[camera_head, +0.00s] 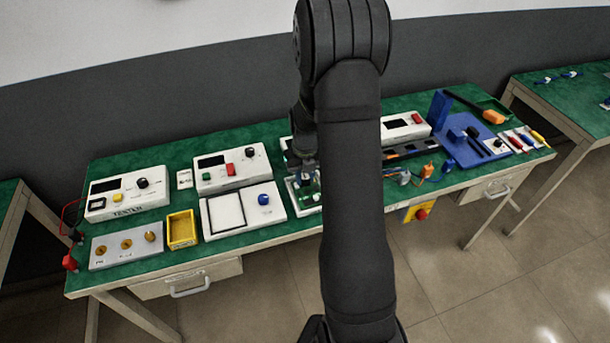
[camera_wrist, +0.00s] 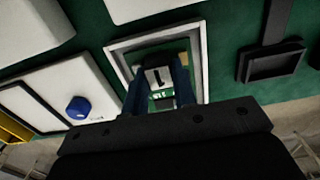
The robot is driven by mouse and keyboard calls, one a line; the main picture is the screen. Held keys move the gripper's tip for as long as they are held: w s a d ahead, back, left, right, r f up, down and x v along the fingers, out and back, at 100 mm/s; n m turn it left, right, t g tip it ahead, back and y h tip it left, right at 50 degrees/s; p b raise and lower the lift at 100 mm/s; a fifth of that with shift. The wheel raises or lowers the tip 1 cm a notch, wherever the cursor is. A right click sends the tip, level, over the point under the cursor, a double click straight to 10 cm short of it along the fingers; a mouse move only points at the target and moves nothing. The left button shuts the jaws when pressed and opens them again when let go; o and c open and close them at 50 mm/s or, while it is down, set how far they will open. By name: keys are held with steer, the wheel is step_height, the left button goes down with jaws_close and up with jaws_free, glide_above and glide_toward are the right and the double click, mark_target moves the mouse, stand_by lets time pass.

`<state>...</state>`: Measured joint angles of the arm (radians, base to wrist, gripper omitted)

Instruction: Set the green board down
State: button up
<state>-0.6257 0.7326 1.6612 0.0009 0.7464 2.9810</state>
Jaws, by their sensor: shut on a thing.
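My gripper (camera_wrist: 158,76) is shut on the green board (camera_wrist: 162,95), which shows between its two fingers in the wrist view with a grey and dark part on it. The board is over or within a white square frame (camera_wrist: 203,48); I cannot tell whether it touches the frame's floor. In the head view my gripper (camera_head: 303,168) points down at this spot, and a bit of green shows under it. My arm hides much of the frame and board there.
Left of the frame is a white panel with a blue knob (camera_head: 263,199) and a black-edged square. Behind it stands a white box with a red button (camera_head: 231,169). A yellow tray (camera_head: 182,229) and a tester box (camera_head: 127,193) are farther left. A blue stand (camera_head: 468,137) is at right.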

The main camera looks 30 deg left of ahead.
mark_target(305, 177)
steer(key=shift+f, duration=0.15)
steer(key=o, duration=1)
step_height(305, 177, up, 12)
steer(key=shift+r, duration=0.15)
step_height(305, 177, down, 12)
steer(key=shift+r, duration=1.75)
